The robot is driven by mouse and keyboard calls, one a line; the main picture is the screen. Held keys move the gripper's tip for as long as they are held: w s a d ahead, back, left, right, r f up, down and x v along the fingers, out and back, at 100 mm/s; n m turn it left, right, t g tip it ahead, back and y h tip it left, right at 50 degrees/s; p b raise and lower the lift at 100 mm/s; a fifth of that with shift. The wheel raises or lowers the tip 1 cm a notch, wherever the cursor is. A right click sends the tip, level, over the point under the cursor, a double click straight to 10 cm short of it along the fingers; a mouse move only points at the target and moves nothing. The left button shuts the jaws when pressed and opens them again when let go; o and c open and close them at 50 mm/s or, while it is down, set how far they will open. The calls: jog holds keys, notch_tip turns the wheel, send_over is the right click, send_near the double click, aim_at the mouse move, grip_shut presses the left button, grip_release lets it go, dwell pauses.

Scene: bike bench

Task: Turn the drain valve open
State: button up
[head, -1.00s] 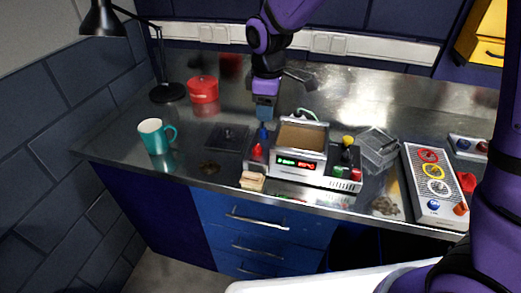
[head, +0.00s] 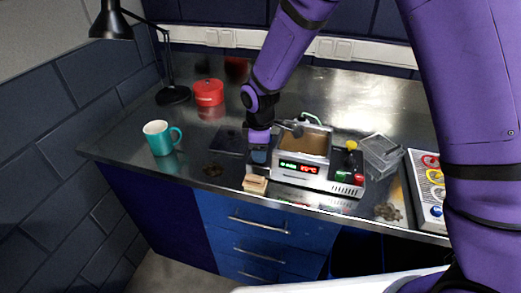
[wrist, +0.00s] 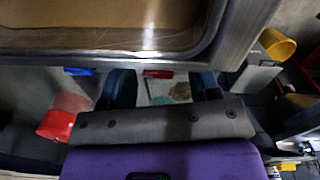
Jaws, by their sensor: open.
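The cleaner (head: 302,168) is a silver box with an open tank and a lit display. My gripper (head: 258,155) points down at its left side and hides what is there in the head view. In the wrist view the tank rim (wrist: 110,57) crosses the top. My gripper (wrist: 162,84) is open, its dark fingers apart just below the rim. A small red part (wrist: 158,74) shows between the fingers, and a blue part (wrist: 78,71) left of them. I cannot tell for sure which part is the drain valve, or whether a finger touches it.
A red cylinder (wrist: 57,124) and a yellow one (wrist: 278,44) flank the fingers in the wrist view. A wooden block (head: 255,184) lies in front of my gripper. A teal mug (head: 160,137) and red pot (head: 209,92) stand left, a clear box (head: 382,152) right.

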jog(key=shift+f, duration=0.45)
jog(key=c, duration=0.9)
